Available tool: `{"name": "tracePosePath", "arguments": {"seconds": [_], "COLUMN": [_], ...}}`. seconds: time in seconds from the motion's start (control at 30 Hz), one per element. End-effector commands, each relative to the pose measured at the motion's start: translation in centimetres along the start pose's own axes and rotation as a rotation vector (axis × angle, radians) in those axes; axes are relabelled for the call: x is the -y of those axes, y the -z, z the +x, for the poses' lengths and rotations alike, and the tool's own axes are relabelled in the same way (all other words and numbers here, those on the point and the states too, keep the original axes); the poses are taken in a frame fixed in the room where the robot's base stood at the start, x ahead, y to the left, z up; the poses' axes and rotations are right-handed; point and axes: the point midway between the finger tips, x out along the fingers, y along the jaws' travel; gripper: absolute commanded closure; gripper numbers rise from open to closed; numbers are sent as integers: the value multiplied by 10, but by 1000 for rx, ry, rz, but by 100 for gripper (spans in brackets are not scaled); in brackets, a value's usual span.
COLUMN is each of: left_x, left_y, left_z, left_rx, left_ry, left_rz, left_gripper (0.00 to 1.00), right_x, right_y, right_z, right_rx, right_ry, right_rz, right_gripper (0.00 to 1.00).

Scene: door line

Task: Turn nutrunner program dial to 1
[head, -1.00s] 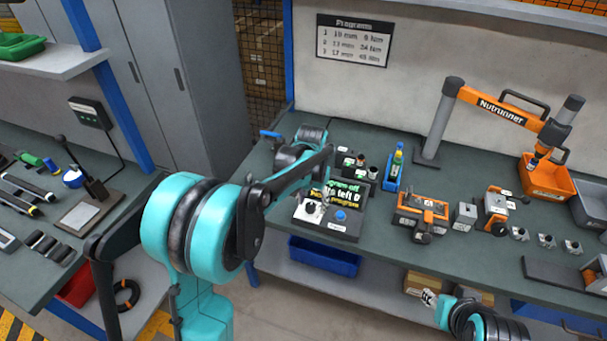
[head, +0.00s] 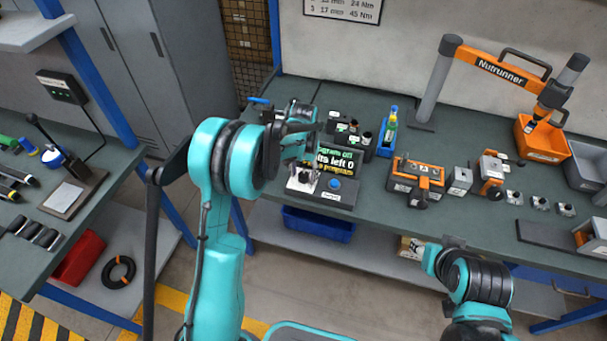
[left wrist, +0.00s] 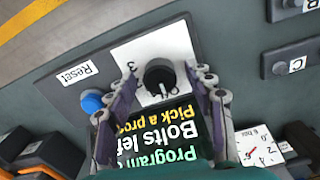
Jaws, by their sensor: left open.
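The black program dial (left wrist: 159,74) sits on a white plate with a "3" at its upper left in the left wrist view. A pale pointer mark shows at the dial's lower side, toward the screen. My left gripper (left wrist: 162,90) is open, with one finger on each side of the dial; I cannot tell whether they touch it. The screen (left wrist: 165,133) shows upside-down text, partly covered by the fingers. In the head view the screen (head: 338,160) reads "Program off" and "Bolts left 0". Only part of my right arm shows in the head view; its gripper cannot be made out.
A blue Reset button (left wrist: 92,103) is close to the left finger in the left wrist view. A blue bottle holder (head: 386,137), an orange-and-grey fixture (head: 416,178) and an orange bin (head: 541,143) stand on the bench. The nutrunner arm (head: 500,68) overhangs the right side.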

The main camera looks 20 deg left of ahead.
Motion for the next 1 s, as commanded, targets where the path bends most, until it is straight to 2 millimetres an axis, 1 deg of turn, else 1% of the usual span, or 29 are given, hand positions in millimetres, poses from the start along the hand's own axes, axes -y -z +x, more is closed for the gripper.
{"name": "tracePosePath", "arguments": {"seconds": [0.17, 0.2, 0.27, 0.3, 0.37, 0.4, 0.73, 0.87, 1.0], "left_x": [0, 0, 0, 0, 0, 0, 0, 0, 0], "left_y": [0, 0, 0, 0, 0, 0, 0, 0, 0], "left_z": [0, 0, 0, 0, 0, 0, 0, 0, 0], "left_rx": [0, 0, 0, 0, 0, 0, 0, 0, 0], "left_ry": [0, 0, 0, 0, 0, 0, 0, 0, 0], "left_rz": [0, 0, 0, 0, 0, 0, 36, 97, 194], "left_gripper": [47, 52, 68, 79, 94, 97, 97, 97, 97], "right_x": [0, 0, 0, 0, 0, 0, 0, 0, 0], "right_y": [0, 0, 0, 0, 0, 0, 0, -1, -1], "right_z": [0, 0, 0, 0, 0, 0, 0, 1, 2], "right_rx": [0, 0, 0, 0, 0, 0, 0, 0, 0], "right_ry": [0, 0, 0, 0, 0, 0, 0, 0, 0], "right_rz": [0, 0, 0, 0, 0, 0, 0, 0, 0], "right_gripper": [60, 60, 60, 60, 60, 60, 60, 60, 60]}}
